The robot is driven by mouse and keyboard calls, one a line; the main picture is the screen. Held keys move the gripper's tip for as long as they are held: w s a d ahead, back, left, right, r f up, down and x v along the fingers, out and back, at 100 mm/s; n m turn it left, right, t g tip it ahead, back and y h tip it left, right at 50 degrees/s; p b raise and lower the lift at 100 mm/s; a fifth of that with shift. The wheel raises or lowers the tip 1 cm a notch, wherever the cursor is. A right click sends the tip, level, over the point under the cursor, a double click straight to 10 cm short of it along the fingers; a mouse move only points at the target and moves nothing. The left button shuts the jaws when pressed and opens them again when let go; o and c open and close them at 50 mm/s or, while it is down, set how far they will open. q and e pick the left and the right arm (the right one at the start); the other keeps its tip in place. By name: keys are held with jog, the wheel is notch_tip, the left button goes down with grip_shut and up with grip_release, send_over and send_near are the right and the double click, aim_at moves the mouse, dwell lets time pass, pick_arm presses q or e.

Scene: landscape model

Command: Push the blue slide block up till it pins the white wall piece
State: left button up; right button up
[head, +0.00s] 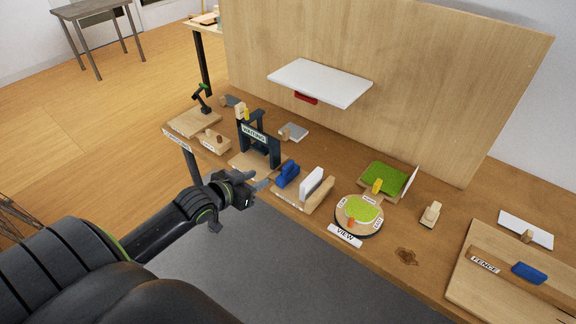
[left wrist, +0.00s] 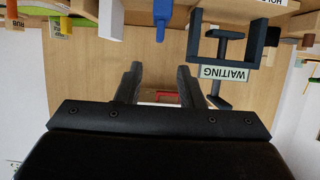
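The blue slide block (head: 287,176) sits at the left end of a small wooden base (head: 301,203) near the table's front edge. The white wall piece (head: 311,183) stands upright on the same base, right of the block, with a small gap seeming to show between them. My left gripper (head: 256,182) is just left of the blue block, apart from it and empty. The left wrist view, which is upside down, shows its two fingers (left wrist: 159,86) spread open and the blue block (left wrist: 161,14) beyond them. My right gripper is not in view.
A dark frame with a WAITING sign (head: 254,133) stands behind my left gripper. A round VIEW turntable (head: 341,222) is right of the base. A white shelf (head: 320,82) juts from the back board. Another blue piece (head: 529,273) lies on the FENCE board at right.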

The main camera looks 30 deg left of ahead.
aim_at(283, 168)
pick_arm(q)
jog(key=b+x, duration=0.1)
jog(key=x, duration=1.4)
jog(key=shift+w+d+f, duration=0.1)
jog(key=shift+w+f, duration=0.05)
jog(key=shift+c, duration=0.3)
grip_shut()
